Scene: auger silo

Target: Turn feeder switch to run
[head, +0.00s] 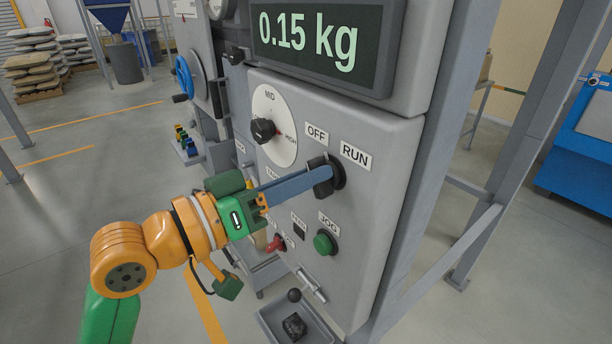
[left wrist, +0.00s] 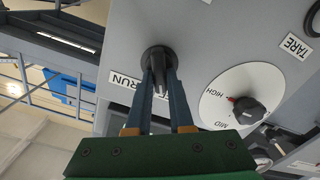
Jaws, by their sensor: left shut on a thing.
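The feeder switch (head: 339,171) is a black rotary knob on the grey control panel (head: 385,150). The OFF label (head: 316,133) is above it to the left and the RUN label (head: 355,156) is above it to the right. My left gripper (head: 320,178) reaches in from the left with its long blue fingers closed around the knob. In the left wrist view the switch (left wrist: 158,57) has a finger on each side of its handle. The fingers partly hide the labels there, and I cannot tell surely which label the handle points to. My right gripper is out of view.
A MID/HIGH dial (head: 263,131) is left of the switch. A green JOG button (head: 324,243) and a red knob (head: 276,243) are below. The display (head: 318,40) above reads 0.15 kg. A grey frame post (head: 440,130) stands right of the panel.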

